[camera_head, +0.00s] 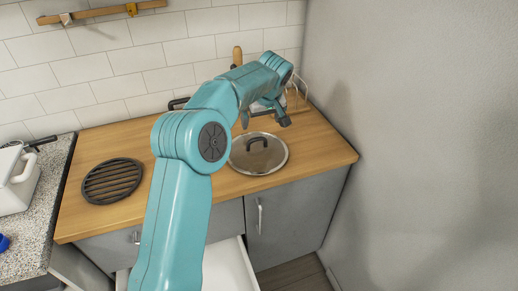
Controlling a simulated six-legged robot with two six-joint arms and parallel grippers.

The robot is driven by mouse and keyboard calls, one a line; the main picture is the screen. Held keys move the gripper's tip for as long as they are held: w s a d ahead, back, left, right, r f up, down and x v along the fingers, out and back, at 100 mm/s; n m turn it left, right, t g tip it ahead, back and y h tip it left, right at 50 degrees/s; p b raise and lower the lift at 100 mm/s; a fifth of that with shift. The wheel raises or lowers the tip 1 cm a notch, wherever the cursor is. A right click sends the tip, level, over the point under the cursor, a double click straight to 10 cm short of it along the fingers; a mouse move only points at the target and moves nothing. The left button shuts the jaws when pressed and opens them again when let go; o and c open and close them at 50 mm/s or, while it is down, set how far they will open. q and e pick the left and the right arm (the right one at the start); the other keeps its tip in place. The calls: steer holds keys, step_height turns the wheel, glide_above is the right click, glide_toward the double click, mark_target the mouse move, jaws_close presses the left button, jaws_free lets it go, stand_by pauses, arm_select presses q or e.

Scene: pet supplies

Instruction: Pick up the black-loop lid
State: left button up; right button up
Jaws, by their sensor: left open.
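The lid (262,163) is a round, shiny metal disc with a black loop handle (258,143) on top. It lies flat on the wooden counter, right of the middle of the view. My teal left arm rises from the bottom and bends over the counter, covering a small part of the lid's left side. My left gripper (265,118) hangs just behind and above the lid, near the loop. It is open and appears empty and apart from the lid. My right gripper is not in view.
A black round slatted trivet (112,181) lies on the wooden counter (325,158) at left. Behind my gripper stand a wire rack (299,88) and a wooden handle (237,56). A grey wall (420,130) bounds the right. A white drawer (230,268) is open below.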

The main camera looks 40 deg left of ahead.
mark_target(257, 139)
arm_select(q)
steer(key=p+x, duration=0.1)
steer(key=x, duration=0.5)
steer(key=shift+a+f, duration=0.1)
steer(key=shift+f, duration=0.25)
steer(key=shift+s+a+f, duration=0.1)
steer(key=shift+a+f, duration=0.15)
steer(key=shift+f, duration=0.25)
steer(key=x, duration=0.1)
steer(key=p+x, duration=0.2)
steer(key=x, duration=0.1)
steer(key=shift+d, duration=0.3)
steer(key=shift+a+f, duration=0.1)
steer(key=shift+f, duration=0.25)
steer(key=shift+s+r, duration=0.1)
steer(key=shift+c, duration=0.9)
steer(key=c, duration=1.6)
